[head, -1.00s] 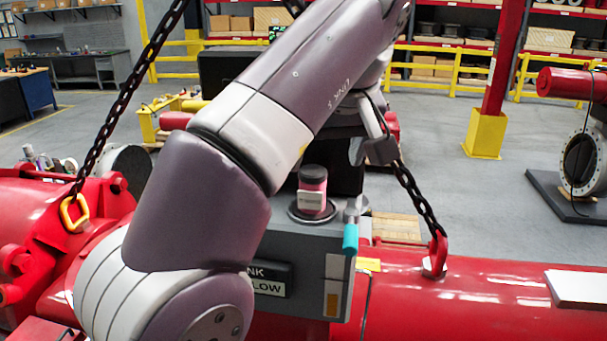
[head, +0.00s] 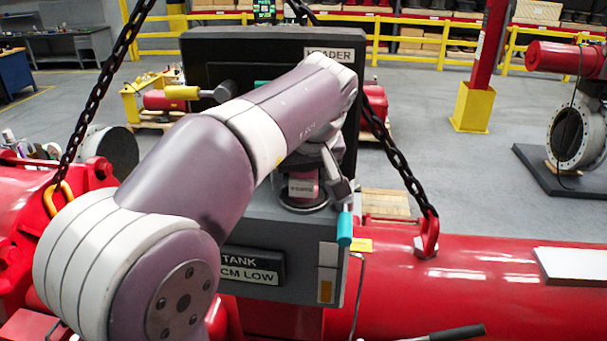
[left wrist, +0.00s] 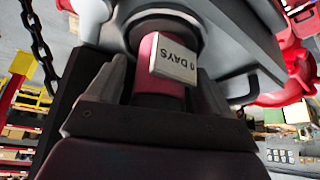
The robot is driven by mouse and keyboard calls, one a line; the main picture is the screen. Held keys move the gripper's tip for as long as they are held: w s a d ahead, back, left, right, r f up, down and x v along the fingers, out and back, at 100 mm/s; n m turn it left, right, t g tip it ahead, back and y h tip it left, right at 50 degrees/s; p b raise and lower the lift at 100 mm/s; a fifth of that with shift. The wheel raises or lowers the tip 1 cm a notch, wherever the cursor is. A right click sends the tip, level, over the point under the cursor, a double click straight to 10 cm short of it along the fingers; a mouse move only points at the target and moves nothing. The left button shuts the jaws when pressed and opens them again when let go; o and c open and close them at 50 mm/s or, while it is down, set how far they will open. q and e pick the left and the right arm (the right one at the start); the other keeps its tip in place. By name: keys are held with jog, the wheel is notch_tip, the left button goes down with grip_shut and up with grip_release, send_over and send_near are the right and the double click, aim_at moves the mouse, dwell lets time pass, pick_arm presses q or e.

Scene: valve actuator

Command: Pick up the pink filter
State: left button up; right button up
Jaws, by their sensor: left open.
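The pink filter (head: 303,190) has a white label and stands upright in a round dark seat on top of the grey tank housing (head: 262,215). In the head view my left arm partly covers it. My left gripper (head: 322,178) is at the filter. In the left wrist view the pink filter (left wrist: 147,50) and its label reading "DAYS" lie between the spread fingers of my left gripper (left wrist: 160,80). The fingers are open, one on each side; I cannot tell if either touches it. My right gripper is not in view.
A teal-handled valve (head: 344,228) stands just right of the filter. A large dark panel marked "HEADER" (head: 230,50) rises behind. Black chains (head: 390,150) slant down on both sides to the red pipe (head: 470,285). A black handle (head: 450,335) shows at the bottom edge.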

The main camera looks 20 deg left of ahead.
pick_arm(q)
jog(key=shift+s+d, duration=0.1)
jog(key=shift+s, duration=0.05)
jog(key=shift+r, duration=0.1)
jog(key=shift+c, duration=0.8)
jog(key=shift+w, duration=0.25)
jog(key=c, duration=0.9)
jog(key=shift+s, duration=0.1)
